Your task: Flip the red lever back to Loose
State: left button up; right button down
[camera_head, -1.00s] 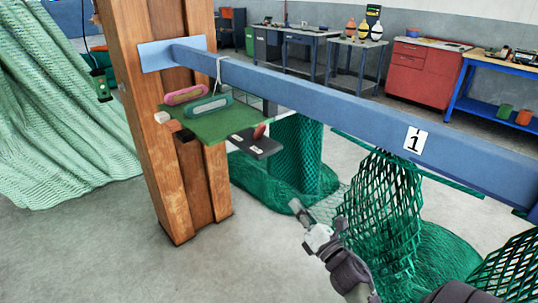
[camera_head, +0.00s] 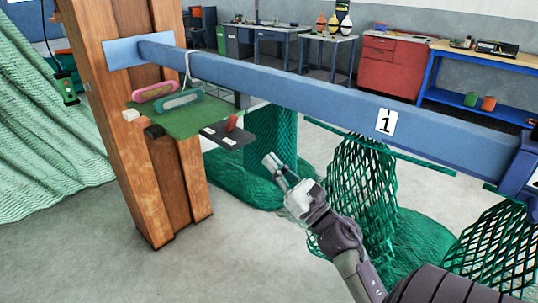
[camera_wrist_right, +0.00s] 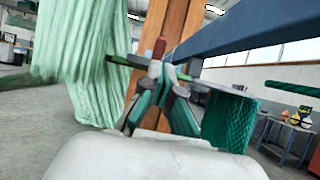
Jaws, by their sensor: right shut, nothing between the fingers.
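The red lever (camera_head: 232,123) stands up from a dark plate (camera_head: 213,136) with small white labels, at the edge of a green shelf on the wooden post. The label text is too small to read. My right gripper (camera_head: 270,163) is shut and empty, below and to the right of the lever, apart from it in the head view. In the right wrist view, the lever (camera_wrist_right: 158,48) shows just beyond the shut fingertips (camera_wrist_right: 155,70); that view does not clearly show the gap. My left gripper is not in view.
The green shelf (camera_head: 190,121) holds a pink and a teal net needle. A blue beam (camera_head: 300,88) numbered 1 runs above, from the wooden post (camera_head: 140,190). Green nets hang under the beam, behind and beside my right arm.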

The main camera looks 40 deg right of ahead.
aim_at(235, 120)
jog(key=p+x, duration=0.3)
jog(key=x, duration=0.7)
jog(key=shift+w+r+p, duration=0.1)
jog(key=shift+r+p, duration=0.05)
jog(key=shift+p, duration=0.2)
jog(key=shift+w+r, duration=0.15)
jog(key=shift+w, duration=0.5)
